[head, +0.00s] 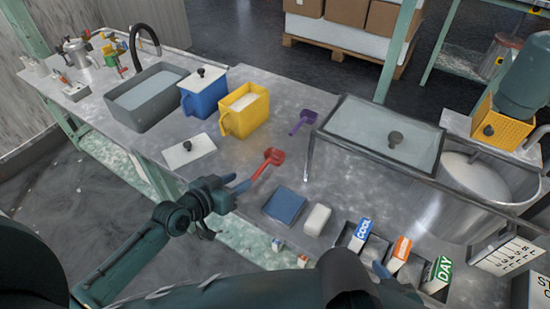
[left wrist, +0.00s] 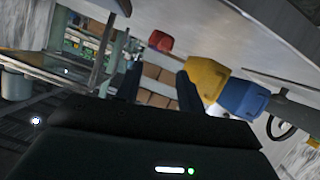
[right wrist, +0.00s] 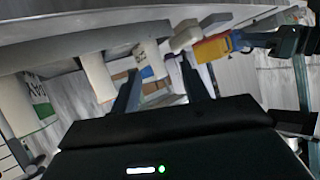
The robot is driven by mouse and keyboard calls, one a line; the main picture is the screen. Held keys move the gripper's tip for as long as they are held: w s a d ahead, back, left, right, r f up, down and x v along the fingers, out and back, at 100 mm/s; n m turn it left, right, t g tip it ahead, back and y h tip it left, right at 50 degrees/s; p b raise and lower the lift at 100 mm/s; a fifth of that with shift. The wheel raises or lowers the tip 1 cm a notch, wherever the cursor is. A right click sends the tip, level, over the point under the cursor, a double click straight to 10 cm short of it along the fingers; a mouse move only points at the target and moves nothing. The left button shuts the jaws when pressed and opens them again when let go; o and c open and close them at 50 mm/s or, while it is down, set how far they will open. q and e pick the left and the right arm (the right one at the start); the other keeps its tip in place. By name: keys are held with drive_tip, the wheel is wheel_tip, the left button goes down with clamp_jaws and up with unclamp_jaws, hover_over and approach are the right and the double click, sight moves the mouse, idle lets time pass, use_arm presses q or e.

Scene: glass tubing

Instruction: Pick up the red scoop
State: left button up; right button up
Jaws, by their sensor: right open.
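The red scoop (head: 272,157) lies on the grey worktop, its bowl away from me and its handle toward the front edge. It also shows in the left wrist view (left wrist: 160,42), beyond the fingers. My left gripper (head: 236,183) is at the worktop's front edge, just left of the scoop's handle. Its fingers (left wrist: 158,70) stand apart with nothing between them. My right gripper (right wrist: 160,78) is open and empty. In the head view it is mostly hidden behind my arm, near the cartons at the front.
A yellow bin (head: 245,112) and a blue bin (head: 204,94) stand behind the scoop. A white lid (head: 189,150) lies to its left, and a purple scoop (head: 303,121) behind right. A blue block (head: 285,205) and white block (head: 317,219) lie to its right.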

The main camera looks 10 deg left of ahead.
sight(256, 173)
use_arm(q)
drive_tip(key=x, duration=0.4)
drive_tip(key=shift+f, duration=0.1)
drive_tip(key=b+x, duration=0.1)
drive_tip(key=x, duration=0.4)
drive_tip(key=shift+f+b, duration=0.35)
drive_tip(key=shift+f, duration=0.05)
clamp_jaws()
